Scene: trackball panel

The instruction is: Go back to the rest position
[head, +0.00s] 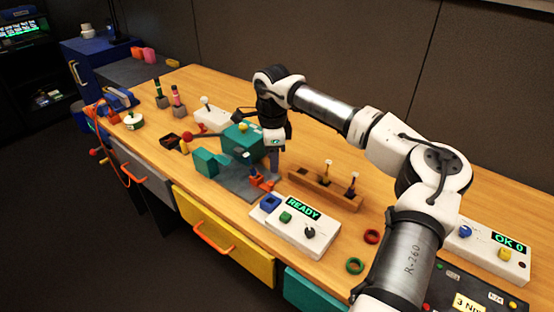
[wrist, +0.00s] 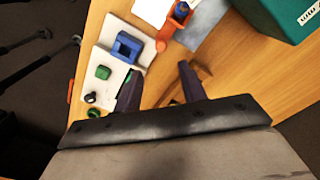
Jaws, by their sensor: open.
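My gripper (head: 274,163) hangs from my arm above the workbench, near the teal block and the wooden rack. In the wrist view its two dark fingers (wrist: 160,85) stand apart with nothing between them. The white READY panel (head: 312,236) lies in front of it, with a blue square housing, a green button and a dark knob. The blue housing (wrist: 127,46) shows in the wrist view just beyond the left finger. A second white panel (head: 487,247) reads OK 0 and has a blue ball and a yellow button. My forearm partly covers that side of the bench.
The wooden rack (head: 325,189) holds small upright pieces close to my gripper. A teal machine (head: 242,140) stands on a grey plate. Red (head: 372,236) and green (head: 355,265) rings lie by my arm. Drawers with orange handles line the bench front. A dark wall stands behind.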

